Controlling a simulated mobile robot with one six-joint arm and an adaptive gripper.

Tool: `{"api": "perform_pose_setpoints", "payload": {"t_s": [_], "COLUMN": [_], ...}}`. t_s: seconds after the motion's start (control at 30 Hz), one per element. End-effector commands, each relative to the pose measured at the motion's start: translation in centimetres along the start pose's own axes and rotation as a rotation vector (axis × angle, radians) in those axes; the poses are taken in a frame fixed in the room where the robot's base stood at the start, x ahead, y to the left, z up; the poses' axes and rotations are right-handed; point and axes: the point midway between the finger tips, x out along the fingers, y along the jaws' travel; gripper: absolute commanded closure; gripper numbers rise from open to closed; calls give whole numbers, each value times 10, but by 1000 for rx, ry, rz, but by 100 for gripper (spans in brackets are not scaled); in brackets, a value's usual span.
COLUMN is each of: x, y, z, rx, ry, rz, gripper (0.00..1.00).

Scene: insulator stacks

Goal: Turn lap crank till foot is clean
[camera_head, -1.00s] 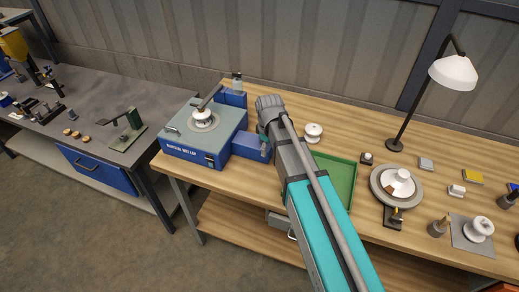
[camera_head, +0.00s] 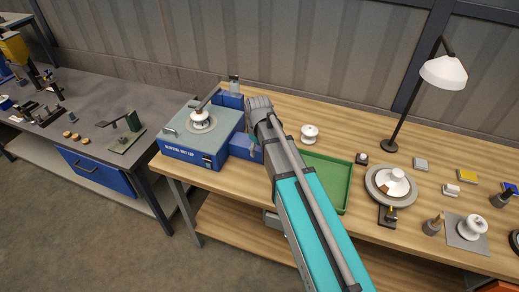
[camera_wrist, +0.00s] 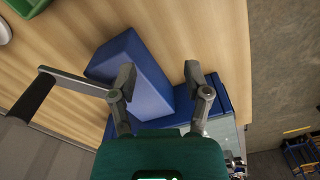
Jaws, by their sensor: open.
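The blue wet lap (camera_head: 190,153) stands at the left end of the wooden bench. A white insulator (camera_head: 201,117) sits on its round lap plate (camera_head: 201,124), under a holding arm; its foot is hidden. In the wrist view, the lap's blue side housing (camera_wrist: 145,75) lies below my gripper (camera_wrist: 160,80). My gripper is open, with a finger on each side over the housing. A grey crank arm with a black handle (camera_wrist: 33,97) reaches left from behind the left finger. I cannot tell whether the finger touches it. In the head view my arm hides the gripper and crank.
A green tray (camera_head: 327,181) and a white insulator (camera_head: 309,133) lie right of my arm. Further right are a turntable (camera_head: 391,185) with a white part and a lamp (camera_head: 443,72). A grey bench (camera_head: 85,110) stands to the left across a gap.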

Motion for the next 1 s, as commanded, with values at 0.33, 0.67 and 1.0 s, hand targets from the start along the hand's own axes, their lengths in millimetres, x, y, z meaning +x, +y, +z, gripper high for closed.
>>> {"api": "perform_pose_setpoints", "payload": {"t_s": [0.33,0.67,1.0], "x": [0,1,4], "y": [5,9,10], "z": [3,50,162], "rx": [12,159,577], "ry": [0,0,-1], "rz": [0,0,0], "gripper": [41,100,100]}}
